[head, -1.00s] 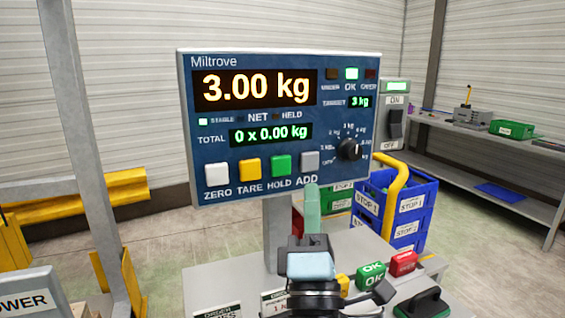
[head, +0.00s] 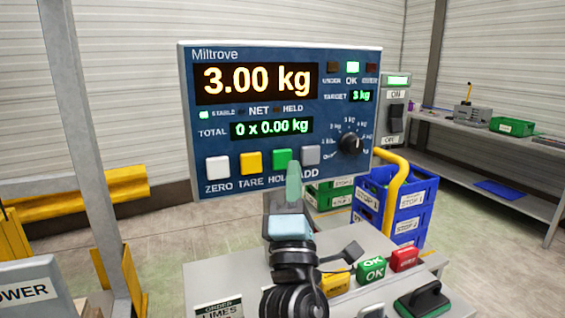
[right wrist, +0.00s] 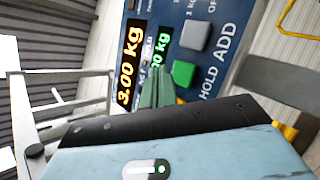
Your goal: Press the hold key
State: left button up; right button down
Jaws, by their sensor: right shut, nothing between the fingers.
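The hold key is the green square key (head: 281,158) in the row under the display of the blue Miltrove panel (head: 205,140). It also shows in the right wrist view (right wrist: 183,73). My right gripper (head: 293,178) is shut and empty, its pale green fingers pointing up at the panel. In the head view the fingertips overlap the key's lower right edge and hide part of the HOLD and ADD labels. In the right wrist view the fingertips (right wrist: 157,85) appear beside the key; contact cannot be told. The display (head: 256,81) reads 3.00 kg. The HELD lamp looks dark. My left gripper is not in view.
The white ZERO key (head: 217,167) and yellow TARE key (head: 251,163) are left of the hold key. The grey ADD key (head: 311,155) is close on its right. A green OK block (head: 371,269) and a red block (head: 404,258) stand on the bench below.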

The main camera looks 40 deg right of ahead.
aim_at(286, 152)
jog(key=shift+w+d, duration=0.25)
jog(key=shift+w, duration=0.75)
jog(key=shift+w, duration=0.1)
dwell(1.3)
jog(key=shift+w+d, duration=0.1)
jog(key=shift+w, duration=0.2)
jog(key=shift+w+d+b, duration=0.1)
jog(key=shift+w+b, duration=0.25)
dwell(0.8)
dwell(0.3)
jog(key=shift+s+a, duration=0.2)
jog(key=shift+s, duration=0.6)
